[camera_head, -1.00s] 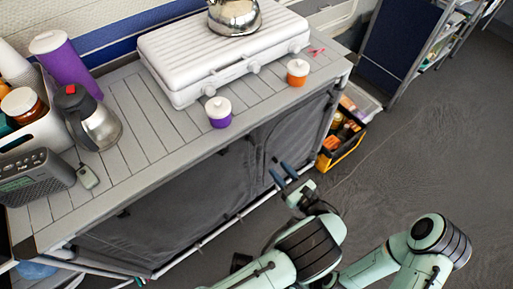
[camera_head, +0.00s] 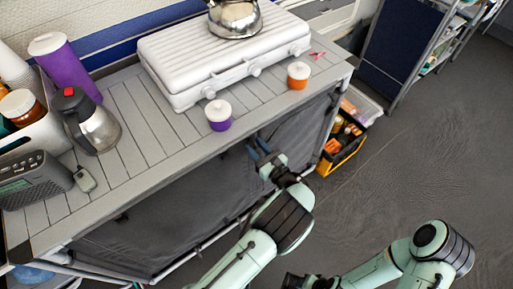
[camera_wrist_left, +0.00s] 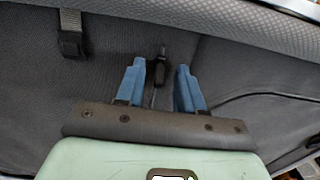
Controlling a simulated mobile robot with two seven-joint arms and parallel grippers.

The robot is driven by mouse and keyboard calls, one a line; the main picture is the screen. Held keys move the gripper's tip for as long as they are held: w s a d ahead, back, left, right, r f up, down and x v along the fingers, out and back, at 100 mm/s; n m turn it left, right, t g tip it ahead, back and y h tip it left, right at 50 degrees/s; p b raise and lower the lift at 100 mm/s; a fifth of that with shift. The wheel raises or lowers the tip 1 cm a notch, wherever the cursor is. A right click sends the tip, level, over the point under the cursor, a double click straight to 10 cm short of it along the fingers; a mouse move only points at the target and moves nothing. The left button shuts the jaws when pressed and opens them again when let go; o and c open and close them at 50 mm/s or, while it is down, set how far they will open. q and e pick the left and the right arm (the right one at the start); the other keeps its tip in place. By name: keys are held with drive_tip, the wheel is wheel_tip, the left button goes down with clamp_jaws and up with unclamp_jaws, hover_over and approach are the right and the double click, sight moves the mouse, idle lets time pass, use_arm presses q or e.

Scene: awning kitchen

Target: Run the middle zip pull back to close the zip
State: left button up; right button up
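The grey fabric front (camera_head: 190,200) of the kitchen unit hangs below the slatted top. In the left wrist view a small dark zip pull (camera_wrist_left: 158,72) hangs on the fabric, with a thin line running down from it. My left gripper (camera_head: 258,147) is at the fabric front, below the top's front edge. In the wrist view its two blue fingers (camera_wrist_left: 160,85) stand apart, one on each side of the pull, with gaps showing on both sides. In the head view the pull is too small or hidden to make out.
A strap with a dark buckle (camera_wrist_left: 70,38) hangs left of the pull. On the slatted top (camera_head: 150,140) stand a purple jar (camera_head: 219,121), an orange jar (camera_head: 298,82), a stove (camera_head: 222,62) and a steel jug (camera_head: 98,130). A yellow-black crate (camera_head: 343,155) stands on the floor at right.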

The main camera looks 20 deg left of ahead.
use_arm(q)
clamp_jaws()
idle(1.4)
